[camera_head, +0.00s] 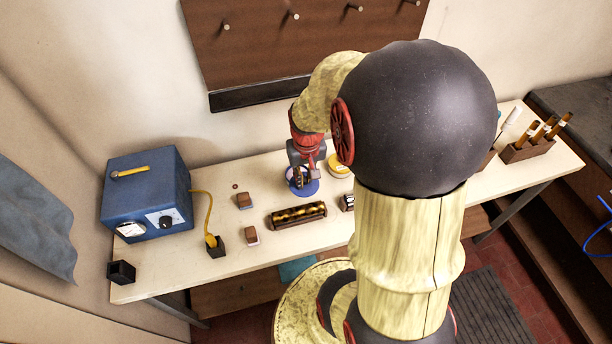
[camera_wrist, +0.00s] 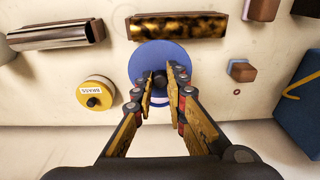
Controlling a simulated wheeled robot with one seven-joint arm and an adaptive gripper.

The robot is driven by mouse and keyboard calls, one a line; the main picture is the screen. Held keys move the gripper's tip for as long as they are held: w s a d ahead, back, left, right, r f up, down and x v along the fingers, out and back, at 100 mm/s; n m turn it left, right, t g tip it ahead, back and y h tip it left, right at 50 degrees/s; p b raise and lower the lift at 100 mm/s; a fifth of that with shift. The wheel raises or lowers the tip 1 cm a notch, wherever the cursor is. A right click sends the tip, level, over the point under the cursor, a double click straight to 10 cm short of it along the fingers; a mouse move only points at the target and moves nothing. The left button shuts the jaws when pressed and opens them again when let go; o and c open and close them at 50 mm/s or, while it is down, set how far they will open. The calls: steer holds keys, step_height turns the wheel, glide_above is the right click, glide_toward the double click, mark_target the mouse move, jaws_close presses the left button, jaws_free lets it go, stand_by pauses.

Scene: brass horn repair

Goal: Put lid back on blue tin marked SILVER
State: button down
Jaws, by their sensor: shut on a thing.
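My gripper (camera_wrist: 160,78) is shut on the dark knob of a round blue lid (camera_wrist: 146,58). The blue lid also shows in the head view (camera_head: 303,190), low at the table, below my gripper (camera_head: 301,180). A pale mark shows on the blue near its lower edge in the wrist view, too small to read. I cannot tell whether a blue tin is under the lid or whether the lid touches anything below. A yellow tin (camera_wrist: 95,94) with a dark knob and a label reading BRASS stands beside it; it also shows in the head view (camera_head: 340,168).
A dark tray with a mottled brass tube (camera_head: 297,216) lies close in front of the lid. A rack of handled tools (camera_head: 528,148) is at the right. My arm hides part of the table.

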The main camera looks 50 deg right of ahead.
steer(key=shift+w+d+f+b, duration=0.55)
steer(key=shift+w+d+f, duration=0.5)
steer(key=shift+w, duration=0.45)
steer(key=shift+w+d+f+b, duration=0.5)
steer(key=shift+w+d+f, duration=0.55)
steer(key=shift+w, duration=0.4)
steer(key=shift+w+d+f+b, duration=0.55)
steer(key=shift+w+d+f, duration=0.5)
steer(key=shift+w, duration=0.45)
steer(key=shift+f+b, duration=0.45)
steer(key=shift+f, duration=0.45)
steer(key=shift+f, duration=0.15)
steer(key=c, duration=1.7)
jaws_free()
steer(key=shift+o, duration=0.6)
steer(key=o, duration=0.3)
steer(key=shift+o, duration=0.2)
steer(key=shift+p, duration=0.35)
